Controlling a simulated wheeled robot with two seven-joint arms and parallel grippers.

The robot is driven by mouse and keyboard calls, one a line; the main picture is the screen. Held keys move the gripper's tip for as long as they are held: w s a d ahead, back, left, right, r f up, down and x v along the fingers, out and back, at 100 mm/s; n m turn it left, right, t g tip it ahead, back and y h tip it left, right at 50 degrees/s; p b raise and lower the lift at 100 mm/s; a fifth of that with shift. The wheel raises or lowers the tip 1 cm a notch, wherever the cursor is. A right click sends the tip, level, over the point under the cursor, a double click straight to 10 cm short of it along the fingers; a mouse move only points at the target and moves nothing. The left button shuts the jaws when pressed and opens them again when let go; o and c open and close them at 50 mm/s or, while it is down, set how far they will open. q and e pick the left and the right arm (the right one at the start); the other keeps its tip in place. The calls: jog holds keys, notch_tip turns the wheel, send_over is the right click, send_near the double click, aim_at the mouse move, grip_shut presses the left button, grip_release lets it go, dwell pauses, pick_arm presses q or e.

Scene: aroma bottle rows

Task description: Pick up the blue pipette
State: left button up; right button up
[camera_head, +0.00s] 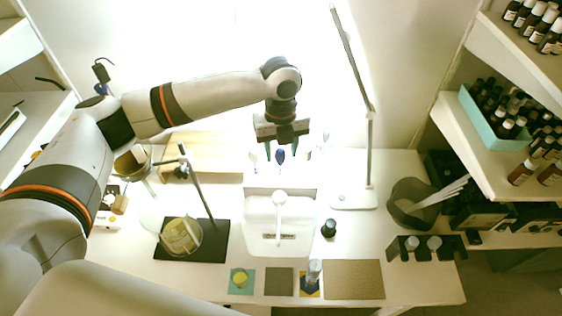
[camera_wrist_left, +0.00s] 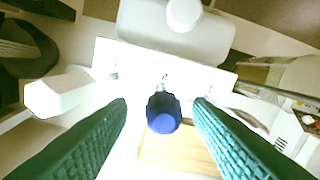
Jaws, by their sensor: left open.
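The blue pipette (camera_head: 280,157) stands upright in a white rack (camera_head: 262,182) at the back of the table, below my left gripper (camera_head: 281,146). In the left wrist view the blue pipette's round top (camera_wrist_left: 163,114) lies between the two green fingers of my left gripper (camera_wrist_left: 160,112). The fingers are open, with a gap on each side of the pipette. Other pipettes with pale or green tops stand in the same rack. My right gripper is not in view.
A lamp (camera_head: 370,150) rises to the right, and a metal stand (camera_head: 197,185) is to the left. Shelves with brown bottles (camera_head: 522,172) line the right side.

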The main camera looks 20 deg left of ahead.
pick_arm(q)
jog(key=shift+s+f+p, duration=0.25)
jog(key=shift+f+p, duration=0.05)
jog(key=shift+f, duration=0.7)
jog(key=shift+a+f, duration=0.1)
jog(key=shift+f, duration=0.15)
jog(key=shift+w+f, duration=0.1)
jog(key=shift+f, duration=0.05)
jog(key=shift+c, duration=0.6)
jog(key=c, duration=0.6)
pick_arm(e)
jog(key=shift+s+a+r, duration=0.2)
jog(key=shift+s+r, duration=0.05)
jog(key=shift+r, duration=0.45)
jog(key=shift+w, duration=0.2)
